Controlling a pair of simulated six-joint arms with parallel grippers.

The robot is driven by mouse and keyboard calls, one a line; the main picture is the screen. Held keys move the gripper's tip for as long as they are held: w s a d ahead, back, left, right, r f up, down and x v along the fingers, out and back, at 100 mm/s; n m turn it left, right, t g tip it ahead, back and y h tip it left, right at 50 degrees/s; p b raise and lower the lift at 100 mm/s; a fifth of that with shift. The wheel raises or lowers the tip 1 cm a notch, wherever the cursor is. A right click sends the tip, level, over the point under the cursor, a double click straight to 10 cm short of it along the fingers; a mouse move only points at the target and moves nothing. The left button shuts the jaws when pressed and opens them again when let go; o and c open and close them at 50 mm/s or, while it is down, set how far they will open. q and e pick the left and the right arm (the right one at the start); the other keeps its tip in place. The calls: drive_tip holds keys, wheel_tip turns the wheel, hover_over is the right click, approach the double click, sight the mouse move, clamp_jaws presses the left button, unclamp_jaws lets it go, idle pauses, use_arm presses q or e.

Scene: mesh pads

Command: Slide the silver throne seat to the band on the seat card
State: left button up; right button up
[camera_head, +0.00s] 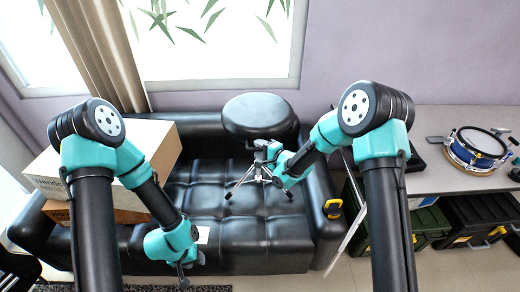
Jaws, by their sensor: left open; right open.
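The throne stands on the black sofa, with a round black seat (258,114) on top and silver tripod legs (242,180) spread below. My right gripper (264,151) is open at the throne's post, just under the seat. I cannot tell whether it touches the post, as gripper and post overlap. My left gripper (184,279) is open and empty, low in front of the sofa's front edge. A small white card (203,236) lies on the sofa cushion beside my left wrist, partly hidden. Its print and any band are too small to read.
A yellow-and-black tape measure (333,208) is on the right armrest. A grey table (440,180) at right holds a drum (476,147), with dark cases below.

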drive_tip(key=shift+c, duration=0.3)
clamp_jaws()
idle(0.3)
